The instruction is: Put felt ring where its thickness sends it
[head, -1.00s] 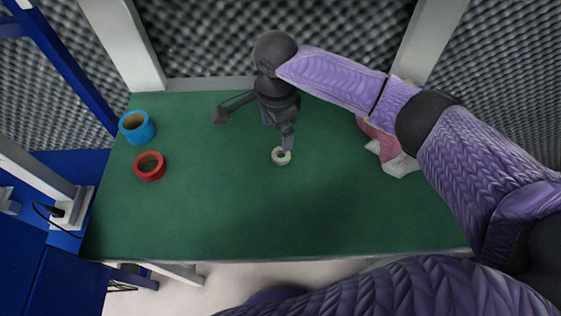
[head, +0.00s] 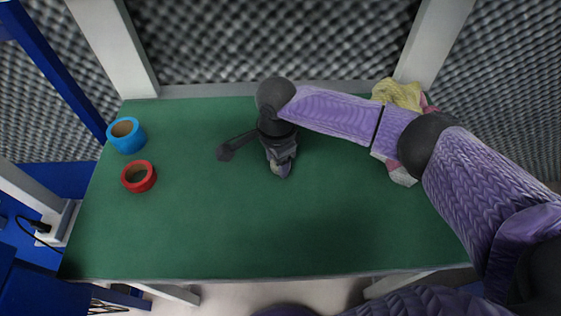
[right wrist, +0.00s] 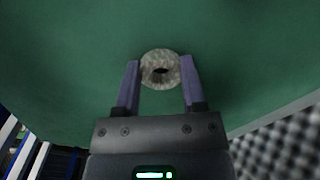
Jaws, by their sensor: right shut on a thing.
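The felt ring (right wrist: 160,69) is pale grey and round with a dark centre hole. In the right wrist view it sits between the two fingers of my right gripper (right wrist: 160,84), which is shut on it. In the head view my right gripper (head: 281,170) is over the middle of the green table and mostly hides the ring. I cannot tell whether the ring still touches the table. A blue roll (head: 126,136) and a red roll (head: 139,176), both hollow, stand at the table's left. My left gripper is not in view.
The green table (head: 200,235) is clear in front and in the middle. Crumpled yellow, pink and white cloths (head: 398,95) lie at the back right, partly behind my right arm. White posts (head: 113,45) and grey foam walls (head: 270,40) stand behind.

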